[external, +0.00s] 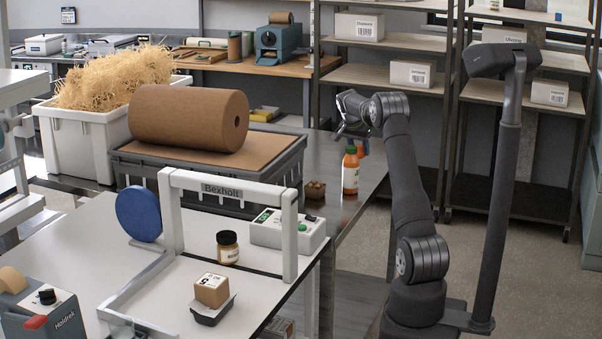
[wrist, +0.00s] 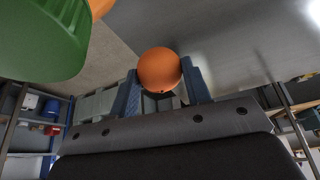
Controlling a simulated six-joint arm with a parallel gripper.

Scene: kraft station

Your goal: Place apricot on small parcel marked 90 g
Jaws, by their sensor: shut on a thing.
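My gripper (wrist: 163,85) is shut on the apricot (wrist: 160,69), a round orange fruit held between the two blue-grey fingers in the wrist view. In the external view my gripper (external: 350,128) is over the right part of the metal table, above an orange bottle. A small brown parcel (external: 209,294) with a white printed label on top sits in a dark tray (external: 201,318) on the white bench at the front, well left of and nearer the camera than my gripper. Its label looks upside down and is hard to read.
The orange bottle (external: 350,176) stands beneath my gripper. A large green ribbed thing (wrist: 35,38) is close in the wrist view. A white frame (external: 229,190) marked Bexholt stands behind the parcel, with a dark-lidded jar (external: 228,248) and a control box (external: 288,232) nearby.

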